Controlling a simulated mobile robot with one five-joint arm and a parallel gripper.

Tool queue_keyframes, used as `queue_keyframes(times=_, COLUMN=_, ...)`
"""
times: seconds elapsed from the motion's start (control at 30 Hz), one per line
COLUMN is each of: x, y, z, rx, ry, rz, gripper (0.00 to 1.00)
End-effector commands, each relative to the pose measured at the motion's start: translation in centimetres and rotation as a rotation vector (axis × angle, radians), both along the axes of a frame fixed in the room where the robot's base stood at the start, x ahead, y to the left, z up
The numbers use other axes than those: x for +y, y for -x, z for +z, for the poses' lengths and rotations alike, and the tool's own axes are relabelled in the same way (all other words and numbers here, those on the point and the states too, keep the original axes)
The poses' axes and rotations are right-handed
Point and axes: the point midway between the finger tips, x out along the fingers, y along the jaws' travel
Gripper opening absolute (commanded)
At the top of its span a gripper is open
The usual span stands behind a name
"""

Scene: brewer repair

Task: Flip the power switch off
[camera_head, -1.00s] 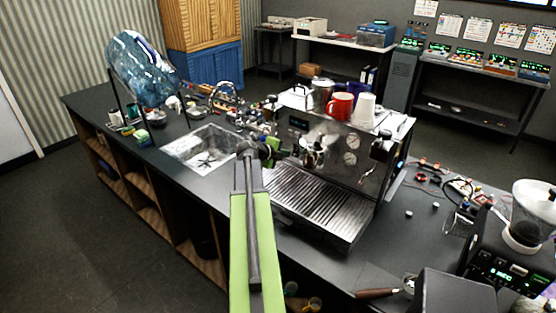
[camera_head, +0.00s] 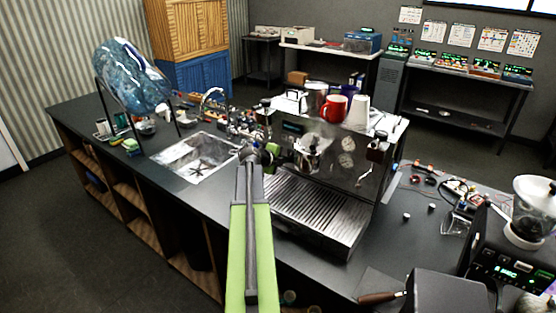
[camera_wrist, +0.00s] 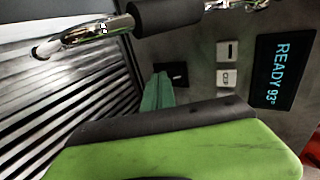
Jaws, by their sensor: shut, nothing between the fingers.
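The espresso machine (camera_head: 350,150) stands on the dark counter. Its front panel fills much of the wrist view, with a lit display (camera_wrist: 284,70) reading READY 93°. Left of the display are two pale buttons (camera_wrist: 228,63). Left of them is a small dark plate with what looks like the power switch (camera_wrist: 178,72). My gripper's teal fingers (camera_wrist: 158,88) are shut and empty, with their tips right beside this plate. I cannot tell whether they touch it, and they may hide part of it. In the head view, my gripper (camera_head: 266,152) is at the machine's left front.
A chrome wand with a black sleeve (camera_wrist: 165,14) crosses above the fingers. The drip grate (camera_head: 312,212) lies below. A red mug (camera_head: 334,107) and white cups stand on top of the machine. A sink (camera_head: 195,158) is left, and a grinder (camera_head: 530,205) is right.

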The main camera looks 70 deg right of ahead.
Motion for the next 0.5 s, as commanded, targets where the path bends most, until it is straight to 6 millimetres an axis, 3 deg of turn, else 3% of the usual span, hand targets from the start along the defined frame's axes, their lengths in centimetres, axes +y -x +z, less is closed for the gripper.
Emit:
queue_keyframes(times=0.07, x=-0.2, y=1.3, z=-0.3, rx=-0.001, ry=0.0, rz=-0.003, gripper=0.0)
queue_keyframes(times=0.5, x=-0.3, y=0.7, z=0.9, rx=0.003, ry=0.0, rz=0.001, gripper=0.0)
